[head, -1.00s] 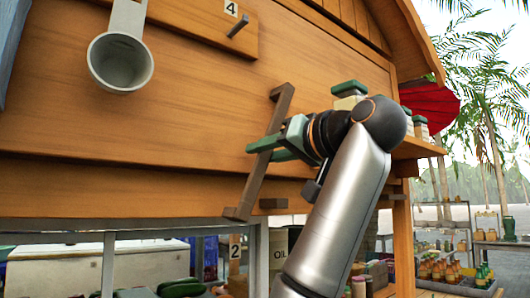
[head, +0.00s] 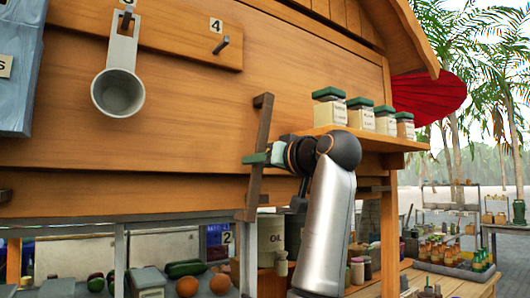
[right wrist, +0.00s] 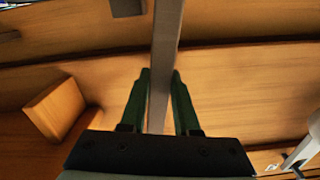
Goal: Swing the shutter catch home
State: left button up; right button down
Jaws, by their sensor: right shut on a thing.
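The shutter catch (head: 264,118) is a long dark-brown bar on the orange wooden front. It stands nearly upright, its top leaning slightly right and its lower end reaching the front's bottom edge. My right gripper (head: 257,158) comes in from the right and is shut on the bar near its middle. In the right wrist view the catch (right wrist: 165,40) runs between the two green fingers (right wrist: 160,75). The bar's pivot is not clear to me. My left gripper is not in view.
A shelf with several green-lidded jars (head: 330,107) is right of the catch, close above my right arm. Below are an oil tin (head: 271,240) and vegetables (head: 186,268).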

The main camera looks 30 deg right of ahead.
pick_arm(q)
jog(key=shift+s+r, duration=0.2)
pick_arm(e)
jog(key=d+n, duration=0.2)
jog(key=shift+d, duration=0.35)
jog(key=c, duration=0.6)
grip_release()
jog(key=shift+f, duration=0.1)
jog(key=shift+c, duration=0.2)
pick_arm(q)
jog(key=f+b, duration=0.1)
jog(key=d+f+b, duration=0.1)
jog(key=b, duration=0.1)
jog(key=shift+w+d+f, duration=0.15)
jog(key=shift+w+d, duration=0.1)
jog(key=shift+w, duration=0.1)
pick_arm(e)
jog(key=s+d, duration=0.1)
jog(key=s, duration=1.1)
jog(key=shift+s, duration=0.2)
